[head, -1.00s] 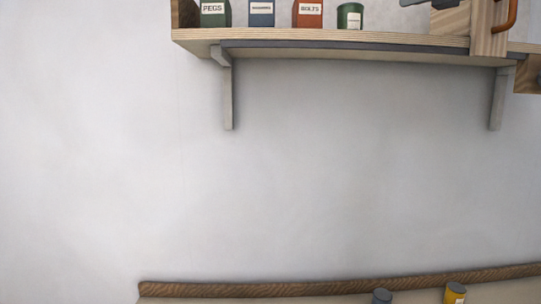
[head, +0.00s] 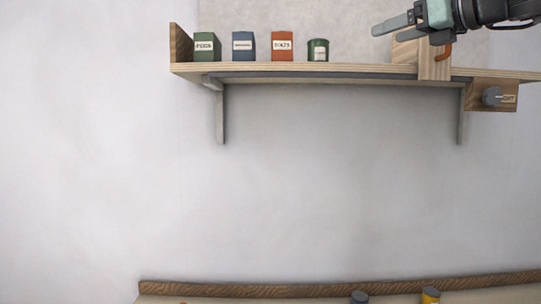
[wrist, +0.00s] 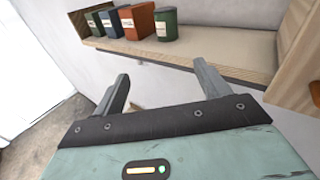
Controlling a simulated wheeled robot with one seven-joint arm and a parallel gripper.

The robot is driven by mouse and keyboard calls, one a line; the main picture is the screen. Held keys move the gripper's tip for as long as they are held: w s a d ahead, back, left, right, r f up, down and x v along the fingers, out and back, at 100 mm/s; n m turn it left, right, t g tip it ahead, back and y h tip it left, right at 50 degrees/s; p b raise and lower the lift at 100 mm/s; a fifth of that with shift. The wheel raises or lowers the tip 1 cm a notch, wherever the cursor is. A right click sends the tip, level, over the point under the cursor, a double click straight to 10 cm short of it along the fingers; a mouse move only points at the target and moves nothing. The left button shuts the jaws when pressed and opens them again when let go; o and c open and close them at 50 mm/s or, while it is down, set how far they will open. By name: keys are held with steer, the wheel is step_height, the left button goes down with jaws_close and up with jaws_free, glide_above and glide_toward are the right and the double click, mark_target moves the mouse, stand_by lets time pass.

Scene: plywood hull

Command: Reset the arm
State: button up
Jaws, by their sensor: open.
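My gripper (head: 390,27) is at the upper right of the head view, in front of the shelf's right part, with its fingers pointing left. It is open, with nothing between its fingers. In the wrist view the two grey fingers (wrist: 160,88) stand wide apart, pointing toward the shelf (wrist: 235,50). The shelf boxes lie beyond the fingertips, apart from them.
The wall shelf (head: 330,68) bears a green box (head: 206,47), a blue box (head: 243,46), an orange box (head: 282,46) and a green can (head: 318,50). A wooden panel with an orange handle (head: 444,52) is close below my gripper. A grey knob (head: 492,96) is lower right.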

steer(key=s+a+f+n+g+h+b, duration=0.1)
steer(key=s+a+f+n+g, duration=0.3)
steer(key=f, duration=0.7)
steer(key=s+a+f+n+g+h+b, duration=0.15)
steer(key=s+a+f+n, duration=0.4)
steer(key=f, duration=0.55)
steer(key=s+a+f+n+g, duration=0.2)
steer(key=a+f+n+g, duration=0.35)
steer(key=f, duration=0.65)
steer(key=s+d+f+n+g+h+b, duration=0.1)
steer(key=s+d+f+n+g+h, duration=0.2)
steer(key=s+f+n, duration=1.7)
steer(key=s+d+f+h, duration=0.1)
steer(key=h, duration=0.2)
steer(key=shift+s+d+f+n+h+b, duration=0.15)
steer(key=shift+s+f+n+h+b, duration=0.15)
steer(key=shift+n+h+b, duration=0.1)
